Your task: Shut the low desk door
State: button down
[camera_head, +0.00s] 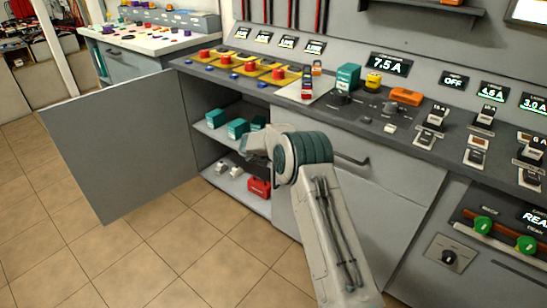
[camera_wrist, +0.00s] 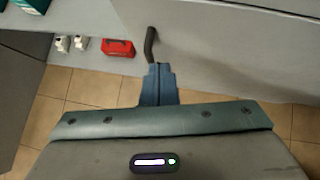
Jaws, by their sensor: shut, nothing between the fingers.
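The low desk door (camera_head: 125,145) is a flat grey panel. It stands swung wide open at the left of the desk, out over the tiled floor. The cabinet behind it is open, with teal boxes (camera_head: 237,129) on its shelf (camera_head: 212,130). My gripper (camera_wrist: 157,72) is shut and empty. In the head view my wrist largely hides it, in front of the open cabinet and to the right of the door, clear of it. In the wrist view a dark bar handle (camera_wrist: 150,45) shows close to the fingertips; I cannot tell whether they touch.
A red box (camera_head: 259,187) and white items (camera_head: 236,172) sit in the cabinet bottom. A closed grey front with a dark handle (camera_head: 350,160) is right of the opening. The desk top (camera_head: 290,95) with switches overhangs. Tiled floor (camera_head: 160,255) before the door is clear.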

jog(key=s+a+r, duration=0.7)
notch_tip(320, 180, up, 17)
jog(key=n+t+y+p, duration=0.3)
jog(key=n+t+p, duration=0.15)
jog(key=n, duration=0.55)
jog(key=s+r+n+y+p, duration=0.4)
jog(key=s+r+n, duration=0.7)
jog(key=r+n, duration=0.15)
jog(key=s+d+n+g+h+p, duration=0.1)
jog(key=s+d+n+g+p, duration=0.1)
jog(key=s+n, duration=0.4)
jog(key=s+d+n+g+p, duration=0.3)
jog(key=s+d+n, duration=0.4)
jog(key=s, duration=1)
jog(key=s+d+f+n+g+h+p, duration=0.1)
jog(key=s+d+n+g, duration=0.3)
jog(key=s, duration=0.8)
jog(key=shift+d+n+h+p, duration=0.3)
jog(key=shift+d+n+p, duration=0.5)
jog(key=shift+n, duration=0.45)
jog(key=shift+a+g, duration=0.25)
